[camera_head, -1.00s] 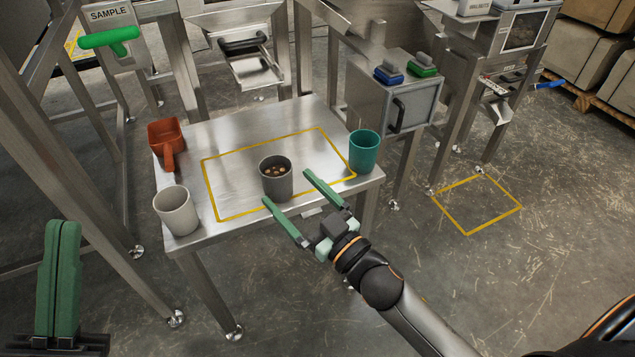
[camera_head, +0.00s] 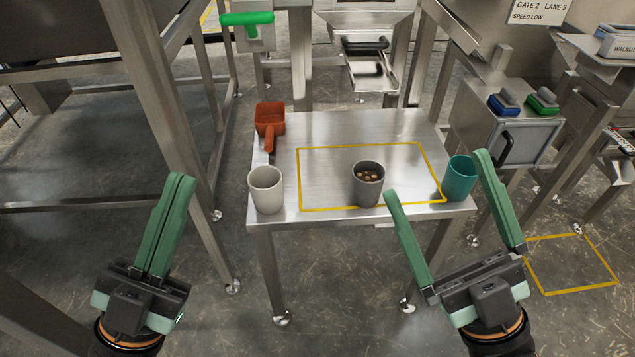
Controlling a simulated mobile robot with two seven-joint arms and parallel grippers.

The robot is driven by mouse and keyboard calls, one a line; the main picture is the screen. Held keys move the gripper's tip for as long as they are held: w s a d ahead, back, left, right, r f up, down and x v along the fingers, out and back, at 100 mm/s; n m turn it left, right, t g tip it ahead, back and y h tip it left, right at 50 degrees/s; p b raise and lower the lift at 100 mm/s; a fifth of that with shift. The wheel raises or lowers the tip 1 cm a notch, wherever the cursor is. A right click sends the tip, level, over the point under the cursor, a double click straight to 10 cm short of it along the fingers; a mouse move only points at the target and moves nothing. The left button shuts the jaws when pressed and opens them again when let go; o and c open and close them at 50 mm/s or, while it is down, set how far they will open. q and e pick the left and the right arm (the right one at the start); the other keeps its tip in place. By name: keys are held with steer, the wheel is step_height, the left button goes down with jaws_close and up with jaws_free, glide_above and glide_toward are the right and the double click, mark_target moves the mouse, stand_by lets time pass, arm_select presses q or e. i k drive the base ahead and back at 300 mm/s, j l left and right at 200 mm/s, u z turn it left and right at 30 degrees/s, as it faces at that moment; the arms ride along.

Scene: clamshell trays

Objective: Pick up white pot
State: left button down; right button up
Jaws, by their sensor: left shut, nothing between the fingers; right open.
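The white pot (camera_head: 266,191) stands upright at the front left corner of the steel table (camera_head: 322,132). It looks empty, though its bottom is hard to see. My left gripper (camera_head: 178,177) is shut and empty, left of the table and apart from the white pot.
A dark grey pot (camera_head: 367,187) with brown pieces inside stands within the yellow outline (camera_head: 300,178). A teal pot (camera_head: 459,179) stands at the right edge. An orange scoop (camera_head: 269,119) lies behind the white pot. A steel frame post (camera_head: 168,120) rises left of the table.

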mark_target(265, 183)
steer(key=k+j+u, duration=0.1)
steer(key=u, duration=0.3)
steer(key=k+j+u, duration=0.15)
steer(key=u, duration=0.2)
steer(key=k+j+u, duration=0.2)
steer(key=u, duration=0.2)
